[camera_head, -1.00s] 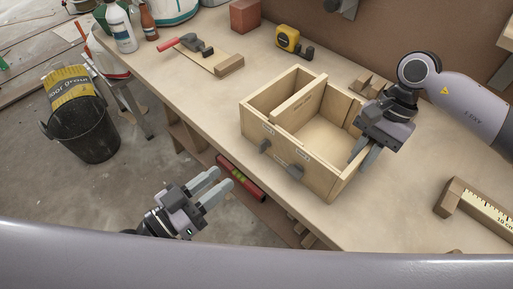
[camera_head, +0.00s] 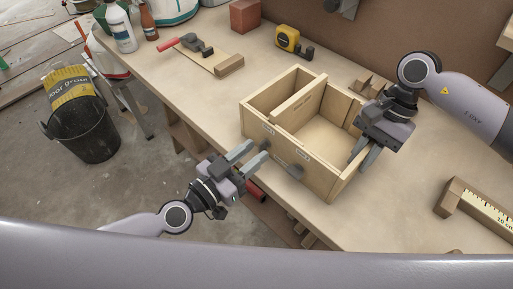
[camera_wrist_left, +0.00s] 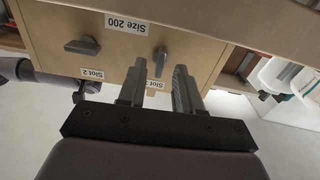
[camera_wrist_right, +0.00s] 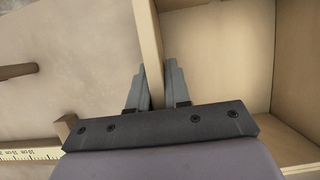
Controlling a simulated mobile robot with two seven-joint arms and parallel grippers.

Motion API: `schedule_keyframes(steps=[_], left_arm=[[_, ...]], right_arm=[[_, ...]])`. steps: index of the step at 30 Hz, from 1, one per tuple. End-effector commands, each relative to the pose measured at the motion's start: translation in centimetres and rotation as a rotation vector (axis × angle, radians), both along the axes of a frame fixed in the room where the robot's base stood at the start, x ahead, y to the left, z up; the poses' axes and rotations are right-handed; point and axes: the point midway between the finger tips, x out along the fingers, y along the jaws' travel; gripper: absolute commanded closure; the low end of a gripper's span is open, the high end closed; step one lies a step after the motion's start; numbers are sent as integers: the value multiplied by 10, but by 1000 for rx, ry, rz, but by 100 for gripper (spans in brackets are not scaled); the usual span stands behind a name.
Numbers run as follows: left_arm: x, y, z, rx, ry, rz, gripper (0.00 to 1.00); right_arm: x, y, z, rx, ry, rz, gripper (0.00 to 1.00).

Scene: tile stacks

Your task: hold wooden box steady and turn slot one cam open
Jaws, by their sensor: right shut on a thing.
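The wooden box (camera_head: 318,160) is open-topped, with an inner divider, and stands at the table's front edge. Its front carries two dark cams. The slot 2 cam (camera_head: 295,171) shows in the head view; in the left wrist view it (camera_wrist_left: 82,46) lies sideways. The slot one cam (camera_wrist_left: 159,60) is hidden by my left gripper in the head view. In the left wrist view it stands roughly upright, in line with the gap between the fingers. My left gripper (camera_head: 258,150) is open in front of it. My right gripper (camera_head: 358,163) is shut on the box's right wall (camera_wrist_right: 150,45).
A tape measure (camera_head: 288,38), a red brick (camera_head: 244,16) and a board with a red-handled tool (camera_head: 205,52) are behind the box. A ruler piece (camera_head: 480,207) lies right. A black bucket (camera_head: 82,133) stands on the floor. A red level (camera_head: 255,190) is below the tabletop.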

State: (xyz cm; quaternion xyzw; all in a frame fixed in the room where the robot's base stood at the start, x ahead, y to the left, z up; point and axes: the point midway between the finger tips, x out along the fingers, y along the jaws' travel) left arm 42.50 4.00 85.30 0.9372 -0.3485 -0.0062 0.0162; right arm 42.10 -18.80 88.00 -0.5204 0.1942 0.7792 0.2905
Motion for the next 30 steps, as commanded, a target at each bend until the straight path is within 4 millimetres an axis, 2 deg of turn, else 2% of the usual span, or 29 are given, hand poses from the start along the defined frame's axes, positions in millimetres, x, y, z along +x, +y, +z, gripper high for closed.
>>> schedule_keyframes(steps=[6, 15, 17, 18, 30], left_arm=[[13, -11, 0, 1, 0, -1, 66], [14, -12, 0, 1, 1, -1, 66], [14, -12, 0, 1, 1, -1, 86], [14, -12, 0, 1, 1, -1, 98], [14, -12, 0, -33, 30, 0, 100]], right_arm=[[1, 0, 1, 2, -3, -2, 100], [1, 0, 1, 2, -3, -2, 100], [1, 0, 1, 2, -3, -2, 100], [1, 0, 1, 2, -3, -2, 100], [1, 0, 1, 2, -3, -2, 100]])
